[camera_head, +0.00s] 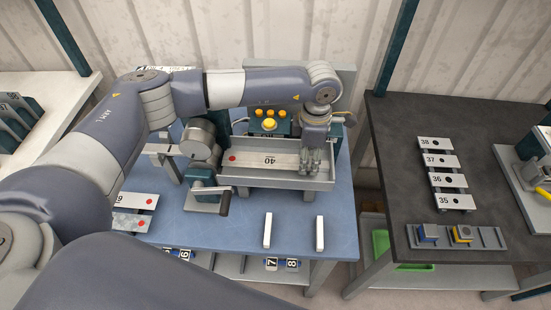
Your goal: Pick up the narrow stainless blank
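A flat pale metal strip marked 40 (258,159), with a red dot at its left end, lies in a grey tray (280,181) at the centre. Two other plates with red dots (128,221) lie at the left of the blue table, partly hidden by my arm. Labels do not tell which plate is the narrow stainless blank. My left gripper (310,164) points down over the right end of the tray, by the end of strip 40. Its fingers look close together, but I cannot tell whether they hold the strip. My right gripper is not in view.
A crank handle (224,202) stands at the tray's left front. Yellow buttons (269,124) sit behind the tray. Two white bars (268,230) lie on the blue table's front. Plates 35 to 38 (446,180) lie on the dark right table (400,135), beside a gap.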

